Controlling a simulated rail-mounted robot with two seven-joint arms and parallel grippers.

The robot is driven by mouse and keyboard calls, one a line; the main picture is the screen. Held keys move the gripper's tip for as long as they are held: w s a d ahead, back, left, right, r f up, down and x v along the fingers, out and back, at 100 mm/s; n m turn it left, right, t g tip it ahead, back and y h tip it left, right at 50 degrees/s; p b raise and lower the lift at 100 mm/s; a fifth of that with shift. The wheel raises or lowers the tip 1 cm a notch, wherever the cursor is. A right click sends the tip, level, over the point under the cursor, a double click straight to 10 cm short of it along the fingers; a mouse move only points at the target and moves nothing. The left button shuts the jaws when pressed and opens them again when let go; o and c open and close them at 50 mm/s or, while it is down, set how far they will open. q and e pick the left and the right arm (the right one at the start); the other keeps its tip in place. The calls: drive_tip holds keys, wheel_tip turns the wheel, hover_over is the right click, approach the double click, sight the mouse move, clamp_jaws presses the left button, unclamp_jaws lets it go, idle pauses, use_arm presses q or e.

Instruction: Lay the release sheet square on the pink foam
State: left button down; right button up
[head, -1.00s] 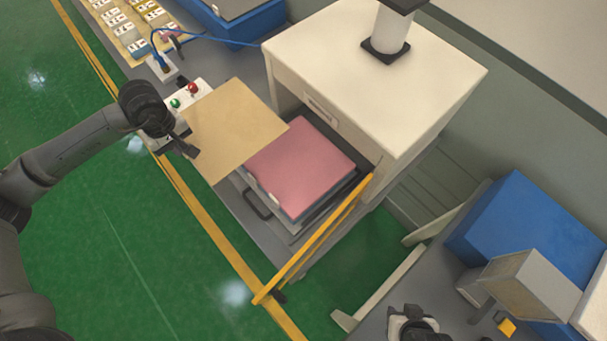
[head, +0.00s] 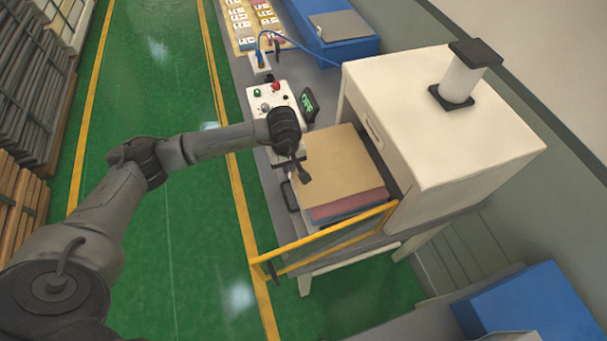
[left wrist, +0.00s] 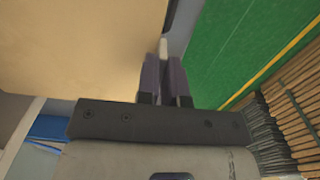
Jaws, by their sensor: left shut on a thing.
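The tan release sheet (head: 340,165) is over the pink foam (head: 348,206) in front of the white cabinet. It hides most of the foam; a pink strip shows along the near edge. I cannot tell whether the sheet rests on the foam or hovers just above it. My left gripper (head: 302,176) is shut on the sheet's left edge. In the left wrist view, the sheet (left wrist: 75,45) fills the upper left and the gripper fingers (left wrist: 165,82) are close together at its edge. My right gripper is out of view.
The white cabinet (head: 450,140) stands open behind the foam. A yellow guard frame (head: 330,242) stands at the near side. A control box (head: 270,105) with a red and a green button is on the bench to the left. A blue box (head: 530,310) is at lower right.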

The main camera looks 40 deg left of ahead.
use_arm(q)
drive_tip(key=w+d+f, duration=0.2)
drive_tip(key=shift+w+d, duration=0.15)
drive_tip(key=shift+d, duration=0.2)
drive_tip(key=shift+f+p, duration=0.4)
drive_tip(key=shift+f, duration=1.65)
drive_tip(key=shift+f, duration=0.15)
drive_tip(key=c, duration=1.3)
unclamp_jaws()
drive_tip(key=shift+o, duration=0.2)
wheel_tip(320, 180, up, 12)
drive_tip(key=shift+r+b, duration=0.15)
drive_tip(key=shift+b, duration=0.2)
